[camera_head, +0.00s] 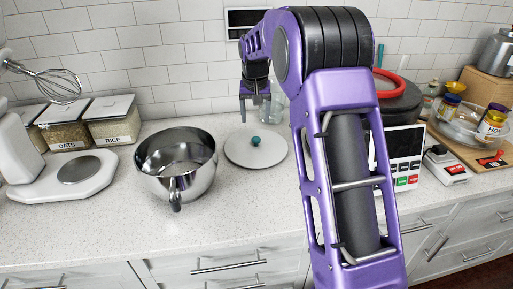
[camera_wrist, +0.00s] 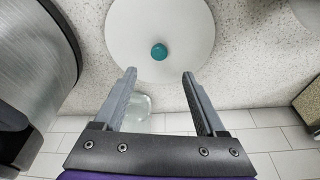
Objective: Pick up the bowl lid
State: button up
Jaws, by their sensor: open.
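The bowl lid (camera_head: 244,151) is a flat, round white disc with a small teal knob (camera_head: 255,141). It lies on the counter, just right of a steel bowl (camera_head: 165,172). In the wrist view the lid (camera_wrist: 185,30) is at the top centre, with its teal knob (camera_wrist: 159,51) beyond the fingertips and between their lines. My gripper (camera_head: 254,108) hangs behind the lid near the wall, above the counter. In the wrist view my gripper (camera_wrist: 159,75) is open and empty, its two fingers spread wide and apart from the knob.
A clear glass (camera_wrist: 138,108) stands near the wall, below my fingers in the wrist view. A mixer (camera_head: 50,175) and jars marked oats and rice (camera_head: 112,120) stand at left. A white keypad device (camera_head: 405,160) is at right. The counter in front of the lid is clear.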

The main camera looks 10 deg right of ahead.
aim_at(256, 138)
jog(key=x, duration=0.9)
jog(key=shift+d+f, duration=0.1)
jog(key=shift+f, duration=0.25)
jog(key=shift+r, duration=0.1)
grip_shut()
